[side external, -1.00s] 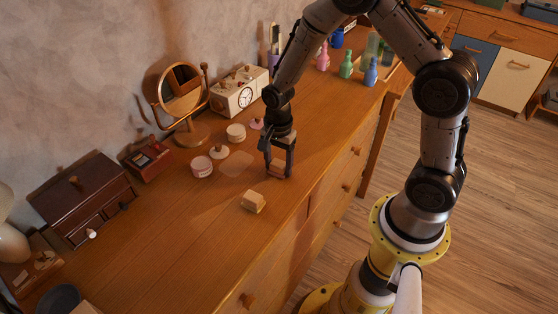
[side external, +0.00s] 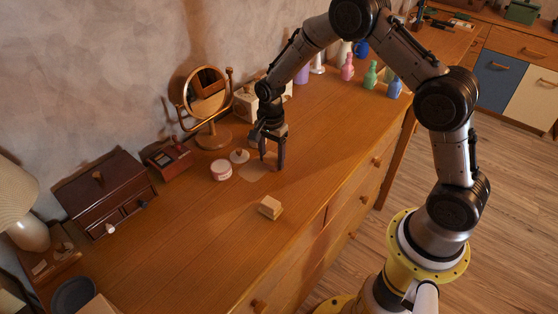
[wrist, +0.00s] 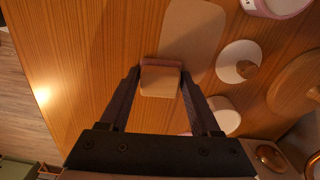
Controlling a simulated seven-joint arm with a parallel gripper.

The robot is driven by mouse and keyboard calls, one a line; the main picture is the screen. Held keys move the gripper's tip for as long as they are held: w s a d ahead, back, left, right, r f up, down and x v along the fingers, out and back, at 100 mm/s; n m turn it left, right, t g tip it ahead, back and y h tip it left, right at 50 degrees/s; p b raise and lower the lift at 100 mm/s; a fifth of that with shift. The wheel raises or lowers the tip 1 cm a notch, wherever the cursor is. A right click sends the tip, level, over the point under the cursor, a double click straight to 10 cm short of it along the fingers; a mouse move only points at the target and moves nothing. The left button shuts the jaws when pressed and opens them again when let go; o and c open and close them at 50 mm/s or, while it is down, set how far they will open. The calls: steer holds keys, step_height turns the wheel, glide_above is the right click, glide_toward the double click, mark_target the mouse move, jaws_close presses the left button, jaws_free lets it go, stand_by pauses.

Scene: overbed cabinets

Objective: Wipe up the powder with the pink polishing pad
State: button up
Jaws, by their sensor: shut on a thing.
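My gripper (wrist: 160,85) is shut on the pink polishing pad (wrist: 160,80), a small block with a tan back and a pink edge. The powder (wrist: 194,35) is a pale, flat patch on the wooden top. In the wrist view the pad overlaps the near left end of the patch. In the side view my gripper (side external: 270,162) is low over the dresser, at the right end of the powder (side external: 252,173). The held pad is hard to make out there, and I cannot tell whether it touches the wood.
A second tan block (side external: 270,207) lies on the dresser top (side external: 190,255) nearer the front. A pink-and-white jar (side external: 221,170) and a knobbed white lid (side external: 239,156) stand close to the powder. A round mirror (side external: 205,92) stands behind. The front left is mostly clear.

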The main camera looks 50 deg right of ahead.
mark_target(299, 181)
steer(key=shift+w, duration=0.45)
steer(key=shift+s, duration=5.2)
steer(key=shift+s+r, duration=0.15)
steer(key=shift+r, duration=0.85)
step_height(299, 181, up, 6)
